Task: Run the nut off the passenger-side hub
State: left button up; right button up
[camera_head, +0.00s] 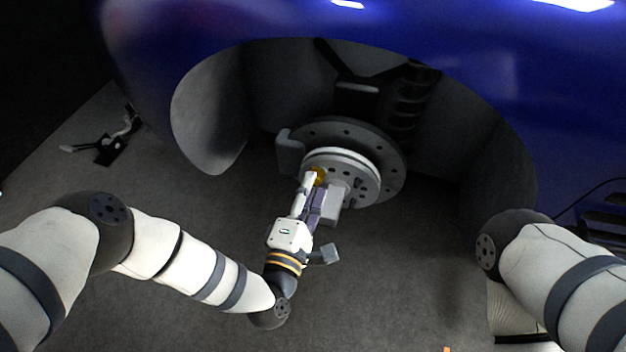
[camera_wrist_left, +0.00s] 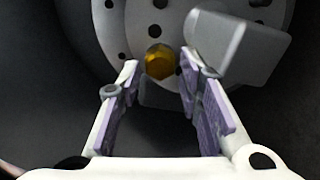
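The gold nut (camera_head: 318,176) sits on the face of the grey hub (camera_head: 348,168), which has several round holes. In the left wrist view the nut (camera_wrist_left: 160,62) shows just beyond and between my fingertips. My left gripper (camera_head: 312,188) reaches up to the hub with its fingers apart. In the left wrist view, my left gripper (camera_wrist_left: 162,72) is open with purple pads on its inner faces. No contact with the nut is visible. My right gripper is out of the picture; only part of my right arm shows.
A grey block (camera_wrist_left: 218,42) stands close beside the right fingertip. A brake disc (camera_head: 392,155) surrounds the hub inside the wheel arch of the blue car (camera_head: 470,60). A dark stand (camera_head: 110,148) is on the floor at left. The grey floor (camera_head: 390,270) below is mostly clear.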

pick_arm(q)
jog(key=m+p, duration=0.1)
jog(key=m, duration=0.7)
jog(key=m+p, duration=0.2)
jog(key=m, duration=0.6)
jog(key=s+m+p, duration=0.1)
jog(key=m+p, duration=0.1)
jog(key=m, duration=0.6)
jog(key=shift+s+a, duration=0.1)
jog(key=shift+a, duration=0.05)
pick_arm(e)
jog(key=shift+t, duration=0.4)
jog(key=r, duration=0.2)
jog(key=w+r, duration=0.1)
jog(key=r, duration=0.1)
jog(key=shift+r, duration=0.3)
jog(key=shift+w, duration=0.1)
pick_arm(q)
jog(key=b+x, duration=0.1)
jog(key=x, duration=0.2)
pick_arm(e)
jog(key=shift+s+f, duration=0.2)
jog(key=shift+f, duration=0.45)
pick_arm(q)
jog(key=shift+c, duration=0.6)
